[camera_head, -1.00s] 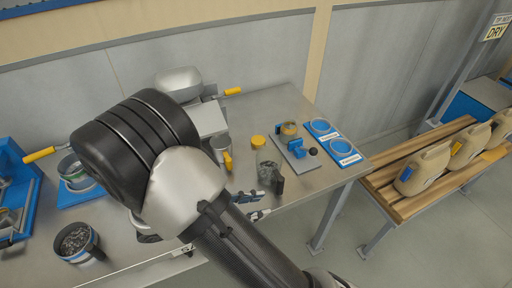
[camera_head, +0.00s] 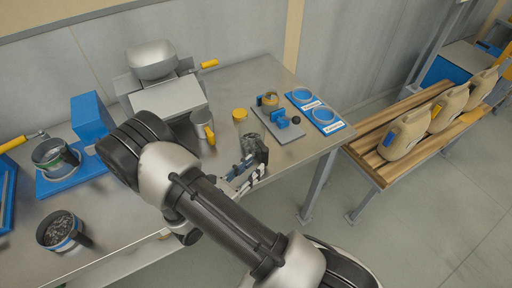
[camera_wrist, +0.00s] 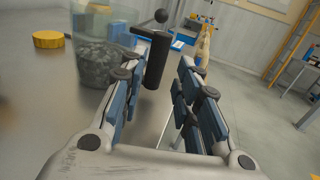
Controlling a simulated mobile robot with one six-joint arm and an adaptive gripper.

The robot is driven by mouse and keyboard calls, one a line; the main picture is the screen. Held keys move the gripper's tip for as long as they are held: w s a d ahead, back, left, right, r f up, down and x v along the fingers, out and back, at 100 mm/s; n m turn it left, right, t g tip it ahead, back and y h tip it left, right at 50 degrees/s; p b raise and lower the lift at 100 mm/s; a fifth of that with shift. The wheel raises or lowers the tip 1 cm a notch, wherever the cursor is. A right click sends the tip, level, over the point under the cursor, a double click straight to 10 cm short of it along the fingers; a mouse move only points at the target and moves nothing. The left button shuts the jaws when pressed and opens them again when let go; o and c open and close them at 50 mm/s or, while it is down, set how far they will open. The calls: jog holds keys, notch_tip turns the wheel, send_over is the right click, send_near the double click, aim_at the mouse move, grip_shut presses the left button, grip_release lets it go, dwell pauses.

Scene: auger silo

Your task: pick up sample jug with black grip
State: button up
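The sample jug is a clear jug (camera_wrist: 100,62) holding grey grains, with a black upright grip (camera_wrist: 158,62) on its right side in the wrist view. It stands upright on the metal bench; in the head view the jug (camera_head: 248,143) is partly covered by its grip and my gripper. My gripper (camera_wrist: 157,72) is open, one finger on each side of the black grip, with visible gaps at both sides. In the head view my gripper (camera_head: 246,176) is at the jug's near side. How deep the grip sits between the fingers is hard to tell.
A yellow lid (camera_head: 240,115) and a metal mug with yellow handle (camera_head: 201,127) stand close behind the jug. A blue-and-grey fixture (camera_head: 278,118) is to its right. Another dark-handled container (camera_head: 60,232) stands at left. Beige jugs (camera_head: 404,136) stand on a wooden bench.

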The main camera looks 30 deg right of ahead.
aim_at(262, 159)
jog(key=shift+f+b+x, duration=0.15)
jog(key=shift+b+x, duration=0.3)
jog(key=shift+x, duration=1.3)
jog(key=shift+f+b+x, duration=0.2)
jog(key=shift+b+x, duration=0.2)
jog(key=shift+x, duration=1.35)
jog(key=shift+w, duration=0.15)
jog(key=shift+c, duration=0.2)
grip_shut()
